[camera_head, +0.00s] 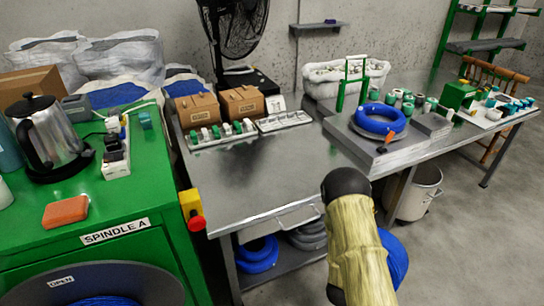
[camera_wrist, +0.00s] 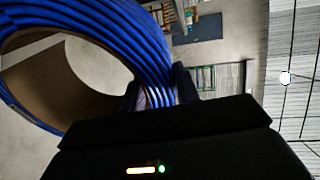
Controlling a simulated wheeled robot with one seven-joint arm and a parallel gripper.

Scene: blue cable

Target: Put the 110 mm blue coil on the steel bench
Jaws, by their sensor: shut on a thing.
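The blue coil (camera_wrist: 110,22) fills the upper left of the wrist view, a thick ring of several turns around a brown inner core. My gripper (camera_wrist: 157,94) is shut on one side of its ring. In the head view part of the blue coil (camera_head: 397,260) shows beside my forearm; my arm hides the rest and my gripper. It is in front of the steel bench (camera_head: 262,172), apart from its bare top. Its size cannot be read.
Another blue coil (camera_head: 380,120) lies on a grey plate at the bench's right. Brown boxes (camera_head: 241,102), small-part trays and a fan (camera_head: 237,30) stand at the back. A green cabinet (camera_head: 130,195) with an emergency stop (camera_head: 197,222) adjoins left. The bench's middle is clear.

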